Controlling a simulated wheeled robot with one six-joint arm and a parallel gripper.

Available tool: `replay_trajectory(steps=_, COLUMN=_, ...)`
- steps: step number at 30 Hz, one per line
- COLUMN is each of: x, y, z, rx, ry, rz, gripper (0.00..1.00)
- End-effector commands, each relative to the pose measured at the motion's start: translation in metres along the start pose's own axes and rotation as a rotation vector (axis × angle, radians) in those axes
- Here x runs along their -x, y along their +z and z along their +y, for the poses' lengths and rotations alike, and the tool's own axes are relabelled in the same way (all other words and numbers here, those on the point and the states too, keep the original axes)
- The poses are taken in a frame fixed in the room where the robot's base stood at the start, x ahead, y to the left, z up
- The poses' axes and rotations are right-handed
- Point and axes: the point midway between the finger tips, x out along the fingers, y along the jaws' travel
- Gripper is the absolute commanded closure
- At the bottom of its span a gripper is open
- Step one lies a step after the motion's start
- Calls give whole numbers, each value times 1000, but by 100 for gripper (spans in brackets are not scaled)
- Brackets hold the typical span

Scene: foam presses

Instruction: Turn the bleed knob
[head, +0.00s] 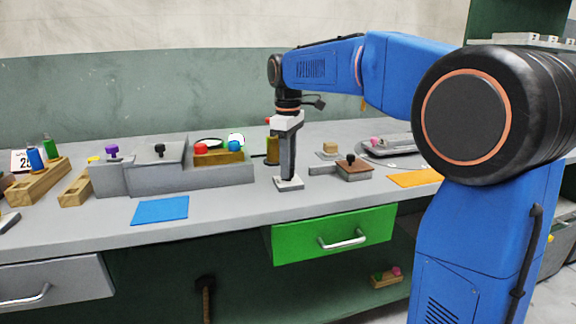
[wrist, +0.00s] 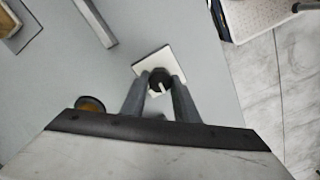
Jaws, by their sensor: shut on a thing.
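The bleed knob (wrist: 159,80) is a dark round knob with a white pointer mark, on a square white plate (wrist: 146,66) in the wrist view. The mark points down the picture, slightly to the right. My gripper (wrist: 160,84) has its two grey fingers shut on the knob, one on each side. In the head view my gripper (head: 288,174) points straight down at the white plate (head: 289,185), which lies on the grey bench near its front edge. The knob is hidden by the fingers there.
A grey press block (head: 115,180) with purple and black knobs stands left. A wooden block (head: 222,158) with coloured buttons is beside it. A brown box (head: 354,171) with a black knob stands right. A green drawer (head: 300,240) is below.

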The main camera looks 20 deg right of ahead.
Motion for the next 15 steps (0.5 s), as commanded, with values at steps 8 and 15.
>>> replay_trajectory(steps=8, x=1, y=0, z=0, rx=77, ry=1, rz=1, gripper=95)
replay_trajectory(steps=15, x=1, y=0, z=0, rx=90, ry=2, rz=1, gripper=95)
